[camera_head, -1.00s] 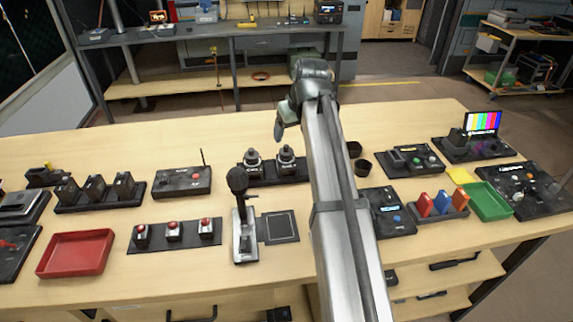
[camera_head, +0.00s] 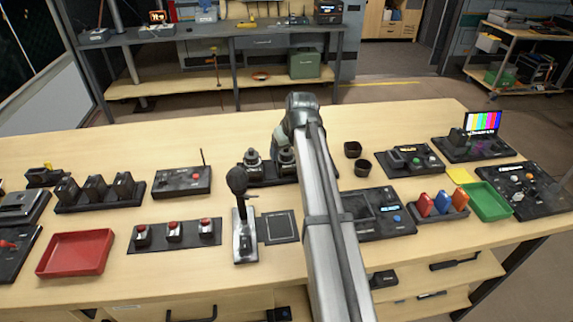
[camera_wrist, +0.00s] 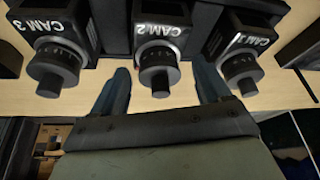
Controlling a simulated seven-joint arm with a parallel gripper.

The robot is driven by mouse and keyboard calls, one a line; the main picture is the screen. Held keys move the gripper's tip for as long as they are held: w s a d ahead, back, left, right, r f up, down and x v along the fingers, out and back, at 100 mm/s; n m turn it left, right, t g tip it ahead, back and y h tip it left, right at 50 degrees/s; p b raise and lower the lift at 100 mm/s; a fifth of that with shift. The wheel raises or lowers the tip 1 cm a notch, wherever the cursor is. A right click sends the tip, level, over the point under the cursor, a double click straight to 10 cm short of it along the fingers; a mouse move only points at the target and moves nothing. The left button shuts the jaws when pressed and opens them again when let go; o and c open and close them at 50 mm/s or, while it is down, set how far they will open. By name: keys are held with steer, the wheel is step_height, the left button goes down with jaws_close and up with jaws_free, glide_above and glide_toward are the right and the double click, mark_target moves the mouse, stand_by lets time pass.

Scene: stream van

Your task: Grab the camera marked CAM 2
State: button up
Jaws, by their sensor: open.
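The camera marked CAM 2 (camera_wrist: 156,35) is a black box with a grey ribbed lens, in the middle of a row in the wrist view. CAM 3 (camera_wrist: 55,40) is to its left and CAM 1 (camera_wrist: 240,45) to its right. My gripper (camera_wrist: 163,85) is open and empty. Its blue-grey fingers show on either side of the CAM 2 lens; I cannot tell how deep they reach. In the head view my gripper (camera_head: 280,140) is at the camera row, and my arm hides part of the row. The leftmost camera (camera_head: 252,163) shows clearly.
A black joystick (camera_head: 239,205) stands upright in front of the row. Two dark cups (camera_head: 353,150) stand to the right of my arm. A control box with an antenna (camera_head: 183,181) is to the left. Bare table lies behind the row.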

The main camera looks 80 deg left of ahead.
steer(key=shift+f, duration=0.2)
jaws_close()
stand_by(0.6)
